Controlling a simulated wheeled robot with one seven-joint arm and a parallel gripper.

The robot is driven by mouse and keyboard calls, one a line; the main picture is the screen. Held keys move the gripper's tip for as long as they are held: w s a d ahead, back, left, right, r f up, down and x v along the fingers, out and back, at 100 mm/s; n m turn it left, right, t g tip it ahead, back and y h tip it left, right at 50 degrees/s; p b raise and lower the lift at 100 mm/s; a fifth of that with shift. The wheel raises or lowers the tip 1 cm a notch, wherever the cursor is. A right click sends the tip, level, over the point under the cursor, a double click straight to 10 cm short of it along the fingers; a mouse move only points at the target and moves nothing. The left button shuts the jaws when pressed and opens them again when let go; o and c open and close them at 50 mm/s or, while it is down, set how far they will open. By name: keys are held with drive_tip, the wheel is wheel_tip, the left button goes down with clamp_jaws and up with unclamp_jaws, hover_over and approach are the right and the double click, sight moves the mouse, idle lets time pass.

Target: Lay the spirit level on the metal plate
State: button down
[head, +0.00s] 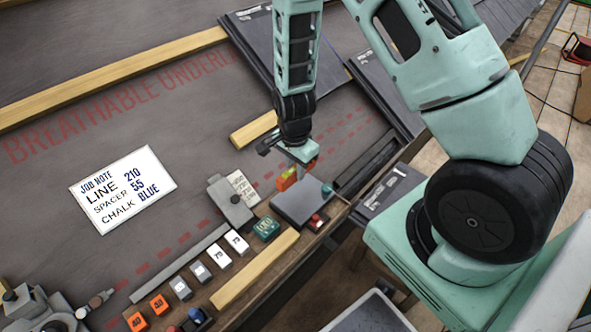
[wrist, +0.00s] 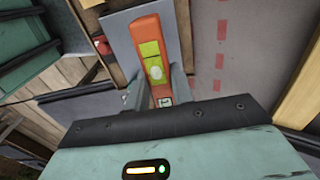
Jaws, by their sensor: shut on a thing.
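The spirit level (head: 287,179) is a short orange bar with yellow-green panels. My gripper (head: 299,167) is shut on it. In the wrist view the level (wrist: 149,35) sits between the two fingers and points away from my palm. The metal plate (head: 301,206) is a flat grey slab near the front edge of the roof. In the wrist view the plate (wrist: 118,40) shows behind and beside the level, so the two overlap there. In the head view the level is at the plate's upper left side. I cannot tell whether the level touches the plate.
A grey block-like tool (head: 231,203) and a small printed card (head: 242,187) lie left of the plate. A red item (head: 317,221) and a green box (head: 265,228) are close by. A row of numbered blocks runs along the front edge. A wooden batten (head: 254,130) lies behind.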

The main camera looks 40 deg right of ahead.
sight(296, 193)
drive_tip(key=shift+d+f+b, duration=0.1)
drive_tip(key=shift+f+b, duration=2.35)
drive_tip(key=shift+f, duration=0.7)
drive_tip(key=shift+f, duration=0.15)
drive_tip(key=c, duration=1.1)
unclamp_jaws()
wheel_tip(296, 193, up, 7)
drive_tip(key=p, duration=0.6)
